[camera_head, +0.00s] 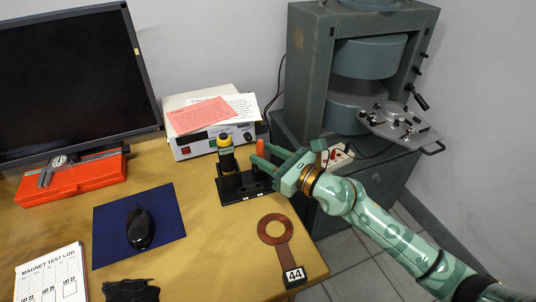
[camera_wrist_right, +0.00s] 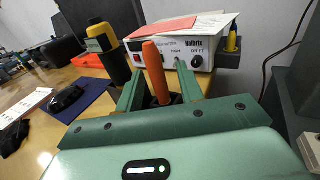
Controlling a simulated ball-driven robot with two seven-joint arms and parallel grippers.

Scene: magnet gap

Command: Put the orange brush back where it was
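The orange brush (camera_head: 260,148) stands upright at the right end of a black holder (camera_head: 232,196) on the wooden table; its handle also shows in the right wrist view (camera_wrist_right: 154,72). Its lower part is hidden by my gripper, so I cannot see how it sits in the holder. My right gripper (camera_head: 265,160) reaches in from the right at the holder. In the right wrist view its fingers (camera_wrist_right: 160,80) stand apart on either side of the handle, with gaps visible. My left gripper is out of view.
A yellow-and-black tool (camera_head: 226,155) stands in the holder, left of the brush. Behind is a white meter box (camera_head: 213,141) with papers. A copper ring paddle tagged 44 (camera_head: 277,231) lies in front. The magnet (camera_head: 310,65) stands back right. A mouse on a blue mat (camera_head: 168,215) is left.

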